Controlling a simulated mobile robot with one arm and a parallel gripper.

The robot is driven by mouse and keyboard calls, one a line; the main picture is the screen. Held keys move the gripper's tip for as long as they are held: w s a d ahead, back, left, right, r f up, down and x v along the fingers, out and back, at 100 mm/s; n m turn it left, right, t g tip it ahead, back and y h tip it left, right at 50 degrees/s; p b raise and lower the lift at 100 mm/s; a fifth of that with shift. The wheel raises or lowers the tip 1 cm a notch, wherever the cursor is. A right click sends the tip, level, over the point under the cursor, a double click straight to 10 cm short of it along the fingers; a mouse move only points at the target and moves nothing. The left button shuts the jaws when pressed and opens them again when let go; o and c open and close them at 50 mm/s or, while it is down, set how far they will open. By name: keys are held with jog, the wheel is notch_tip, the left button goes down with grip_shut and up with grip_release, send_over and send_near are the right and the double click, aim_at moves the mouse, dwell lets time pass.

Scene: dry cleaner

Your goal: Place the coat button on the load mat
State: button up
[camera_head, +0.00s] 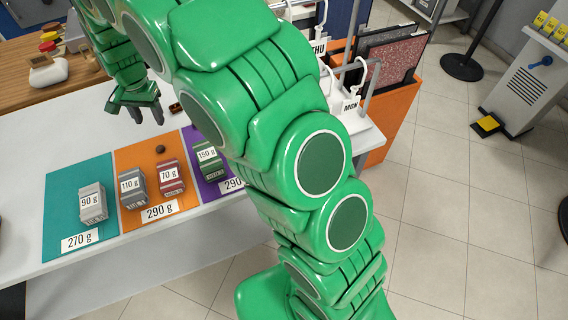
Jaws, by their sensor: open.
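A small round brown piece (160,149), perhaps the coat button, lies on the upper part of the orange mat (128,160). Another small dark red piece (176,108) lies on the white table above the mats; I cannot tell what it is. A teal mat (62,200) labelled 270 g is at the left. The orange mat is labelled 290 g. A purple mat (208,187) at the right is partly hidden by my arm. Nothing marks which one is the load mat. My gripper (146,114) is open and empty above the table, up-left of the brown piece.
Labelled blocks stand on the mats: 90 g (92,203) on teal, 110 g (132,187) and 70 g (171,178) on orange, 150 g (207,161) on purple. A wooden counter (22,92) with small items is behind. The white table (30,142) is bare at far left.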

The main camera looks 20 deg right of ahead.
jog(key=s+d+r+n+g, duration=0.1)
jog(key=s+d+r, duration=0.5)
jog(key=s+d, duration=0.3)
jog(key=s+d+r+n, duration=0.1)
jog(key=s+d+r, duration=0.5)
jog(key=s+d, duration=0.25)
jog(key=s+d+n, duration=0.1)
jog(key=s+d, duration=0.3)
jog(key=s, duration=0.7)
jog(key=s+d+r+n+g, duration=0.1)
jog(key=s+d+n, duration=0.1)
jog(key=s, duration=1)
jog(key=shift+d+h, duration=0.4)
jog(key=shift+d, duration=0.45)
